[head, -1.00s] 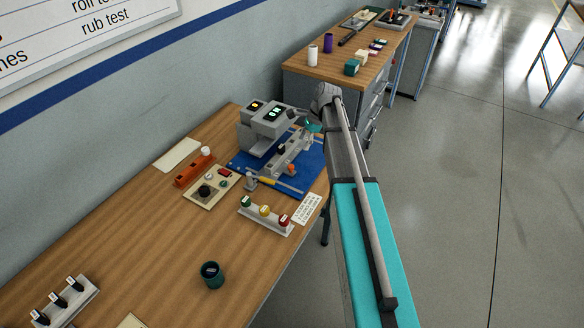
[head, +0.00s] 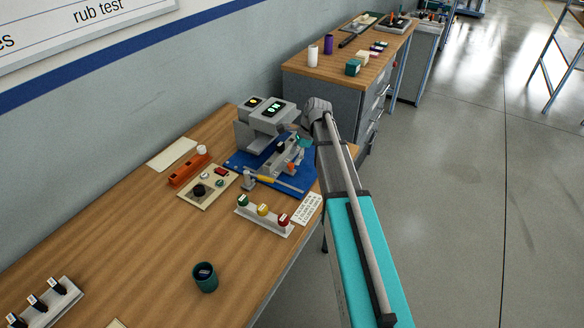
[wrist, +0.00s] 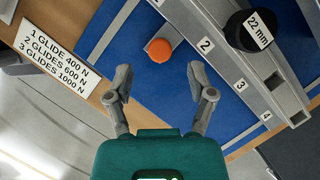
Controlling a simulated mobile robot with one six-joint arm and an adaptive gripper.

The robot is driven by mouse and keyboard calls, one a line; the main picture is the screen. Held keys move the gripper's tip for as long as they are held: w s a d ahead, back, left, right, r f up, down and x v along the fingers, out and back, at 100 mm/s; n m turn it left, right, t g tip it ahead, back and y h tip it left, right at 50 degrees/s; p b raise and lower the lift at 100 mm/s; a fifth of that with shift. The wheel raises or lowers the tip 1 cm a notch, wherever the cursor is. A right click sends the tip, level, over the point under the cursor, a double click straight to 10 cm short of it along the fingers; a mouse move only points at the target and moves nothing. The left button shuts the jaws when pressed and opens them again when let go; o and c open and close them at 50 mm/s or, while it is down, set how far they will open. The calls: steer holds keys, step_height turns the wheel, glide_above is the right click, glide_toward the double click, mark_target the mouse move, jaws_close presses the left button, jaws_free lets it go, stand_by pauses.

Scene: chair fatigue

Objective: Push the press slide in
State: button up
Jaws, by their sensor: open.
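The grey press (head: 262,125) with a lit green display stands on a blue mat (head: 240,163) at the table's far end. A grey slide rail (head: 284,158) runs out from its front; in the wrist view the rail (wrist: 225,70) carries number labels. A black cylinder labelled 22 mm (wrist: 249,30) sits by it. An orange knob (wrist: 159,49) shows just beyond my fingertips. My gripper (wrist: 160,75) is open and empty, its fingers apart over the mat, with the knob ahead of the gap. In the head view my gripper is partly hidden beside the press.
A glide-force label card (wrist: 53,54) lies left of the mat. A stand with green, yellow and red knobs (head: 263,214), a control panel (head: 206,187), an orange block (head: 188,169) and a dark green cup (head: 205,278) stand nearer.

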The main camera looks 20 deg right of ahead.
mark_target(292, 164)
steer(key=shift+b+x, duration=1.3)
steer(key=shift+x, duration=0.45)
steer(key=shift+d, duration=0.1)
jaws_close()
